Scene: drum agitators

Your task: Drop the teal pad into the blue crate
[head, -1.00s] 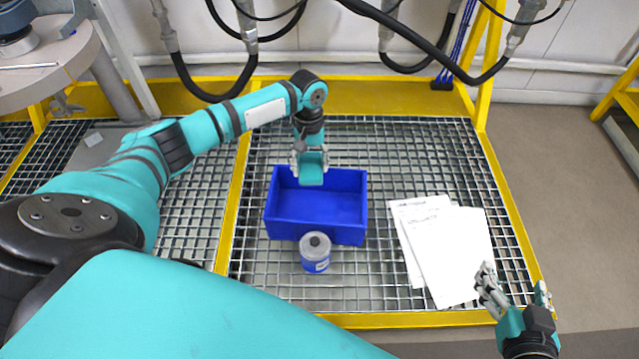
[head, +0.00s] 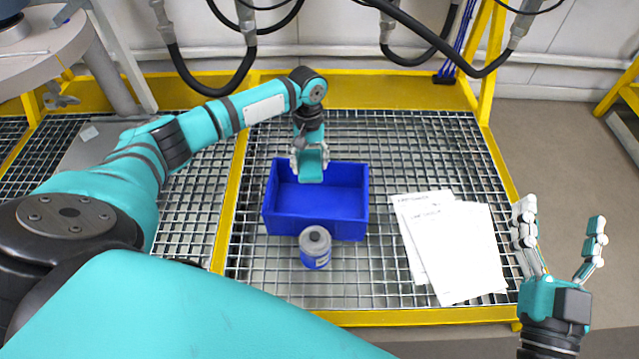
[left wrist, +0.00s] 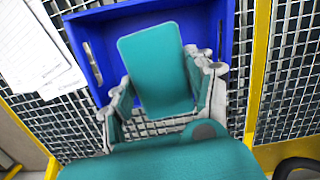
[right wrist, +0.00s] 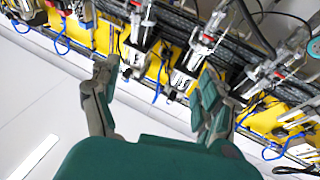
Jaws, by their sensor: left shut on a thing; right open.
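The teal pad (head: 311,172) is a flat, rounded rectangle held in my left gripper (head: 310,160) over the blue crate (head: 347,226). In the left wrist view the pad (left wrist: 155,62) sits between the fingers of my left gripper (left wrist: 160,92), which is shut on it. The crate's blue wall (left wrist: 150,8) shows behind it, and the crate looks empty inside. The pad appears above the crate's floor; its exact height is hard to tell. My right gripper (head: 561,214) is open and empty at the lower right, beyond the platform's edge. It also shows open in the right wrist view (right wrist: 158,75).
A blue and grey can (head: 315,250) stands close in front of the crate. White papers (head: 452,245) lie on the metal grating (head: 400,145) to the right. A yellow frame (head: 420,318) edges the grating. Dark hoses (head: 440,55) hang at the back.

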